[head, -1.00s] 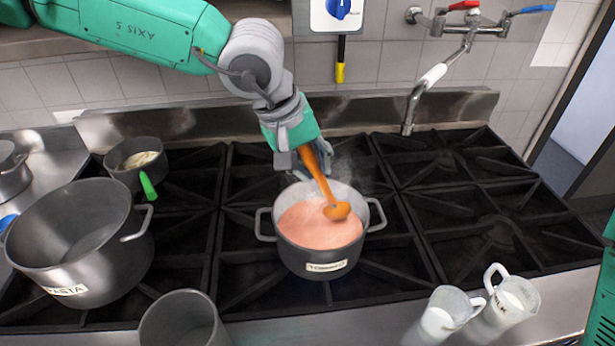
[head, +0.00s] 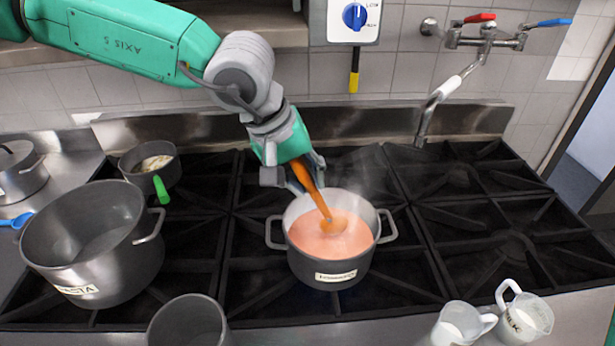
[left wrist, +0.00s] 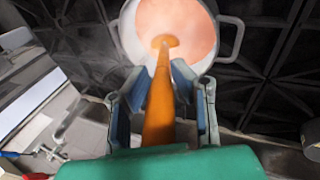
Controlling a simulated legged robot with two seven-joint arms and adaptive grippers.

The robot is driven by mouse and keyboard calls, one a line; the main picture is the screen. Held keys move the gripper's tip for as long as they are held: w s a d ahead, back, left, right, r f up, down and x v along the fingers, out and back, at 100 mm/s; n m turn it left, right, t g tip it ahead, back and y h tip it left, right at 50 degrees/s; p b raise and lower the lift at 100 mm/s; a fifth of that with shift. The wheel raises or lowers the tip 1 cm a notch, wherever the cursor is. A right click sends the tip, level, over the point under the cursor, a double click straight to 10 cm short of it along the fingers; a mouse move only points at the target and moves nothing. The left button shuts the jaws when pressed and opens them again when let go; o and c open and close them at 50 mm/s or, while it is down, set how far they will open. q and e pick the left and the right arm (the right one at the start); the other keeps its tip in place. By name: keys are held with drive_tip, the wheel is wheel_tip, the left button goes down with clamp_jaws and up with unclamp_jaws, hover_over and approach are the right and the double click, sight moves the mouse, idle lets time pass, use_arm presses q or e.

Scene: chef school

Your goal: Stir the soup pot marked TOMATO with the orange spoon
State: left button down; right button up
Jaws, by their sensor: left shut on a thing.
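The grey pot marked TOMATO (head: 328,268) stands on the stove and holds steaming pinkish-orange soup (head: 350,241). Its label faces the front. My left gripper (head: 308,180) is above the pot's back left rim, shut on the handle of the orange spoon (head: 317,195). The spoon slants down into the pot and its bowl end is in the soup, partly covered. In the left wrist view the spoon (left wrist: 158,118) runs between the two fingers (left wrist: 160,100) towards the soup (left wrist: 185,28). My right gripper is not in view.
A large pot marked PASTA (head: 93,245) stands left, with a small green-handled pan (head: 150,167) behind it. An empty grey pot (head: 188,325) is at the front. Two jugs, one (head: 462,325) beside another (head: 525,318), stand front right. A tap (head: 437,100) hangs over the clear right burners.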

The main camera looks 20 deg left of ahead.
use_arm(q)
drive_tip(key=shift+a+r, duration=0.15)
drive_tip(key=shift+r, duration=6.35)
